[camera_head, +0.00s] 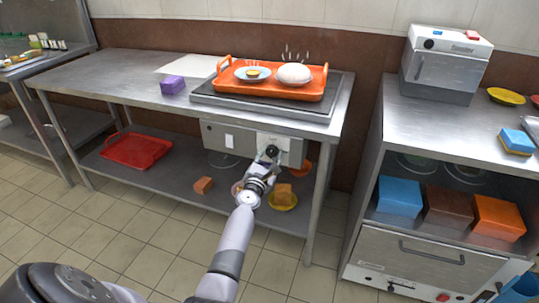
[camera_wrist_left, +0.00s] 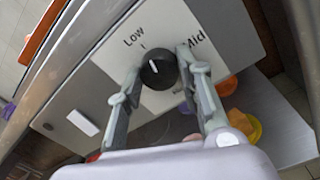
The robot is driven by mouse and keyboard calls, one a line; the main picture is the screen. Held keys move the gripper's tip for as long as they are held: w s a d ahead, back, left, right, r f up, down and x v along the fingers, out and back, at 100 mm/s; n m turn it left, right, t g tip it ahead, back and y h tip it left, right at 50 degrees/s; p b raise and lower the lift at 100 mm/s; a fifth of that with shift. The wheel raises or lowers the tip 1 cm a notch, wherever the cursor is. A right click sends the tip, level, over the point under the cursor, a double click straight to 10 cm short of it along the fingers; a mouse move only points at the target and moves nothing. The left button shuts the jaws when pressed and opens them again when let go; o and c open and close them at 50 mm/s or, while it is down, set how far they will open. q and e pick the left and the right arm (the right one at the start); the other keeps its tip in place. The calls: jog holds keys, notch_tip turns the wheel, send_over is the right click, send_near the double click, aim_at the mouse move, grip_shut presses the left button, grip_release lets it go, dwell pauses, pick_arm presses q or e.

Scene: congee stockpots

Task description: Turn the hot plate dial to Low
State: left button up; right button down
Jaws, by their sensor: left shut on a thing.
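The black round dial (camera_wrist_left: 157,70) sits on a white control plate with printed "Low" and "Mid" labels in the left wrist view. A short white mark on the dial leans toward the upper left, roughly toward the Low tick. In the head view the dial (camera_head: 272,151) is on the panel under the table's front edge, below the hot plate (camera_head: 205,96). My left gripper (camera_head: 264,166) reaches up to it. In the wrist view its two fingers (camera_wrist_left: 158,70) are shut around the dial, one on each side. My right gripper is in neither view.
An orange tray (camera_head: 235,90) with a plate and a white round item rests on the hot plate. A purple block (camera_head: 172,85) lies left of it. The lower shelf holds a red tray (camera_head: 136,149) and small orange items. A steel cabinet (camera_head: 425,118) stands to the right.

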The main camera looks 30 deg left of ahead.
pick_arm(q)
jog(key=shift+n+p, duration=0.45)
jog(key=shift+n, duration=1.25)
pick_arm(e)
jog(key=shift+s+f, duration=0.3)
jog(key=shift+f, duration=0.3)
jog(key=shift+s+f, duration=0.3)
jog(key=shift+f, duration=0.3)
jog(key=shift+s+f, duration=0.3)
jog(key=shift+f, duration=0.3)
pick_arm(q)
jog(key=shift+f, duration=0.1)
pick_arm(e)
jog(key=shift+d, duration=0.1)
pick_arm(q)
jog(key=o, duration=1.2)
jog(key=shift+v, duration=3.85)
jog(key=shift+w, duration=0.1)
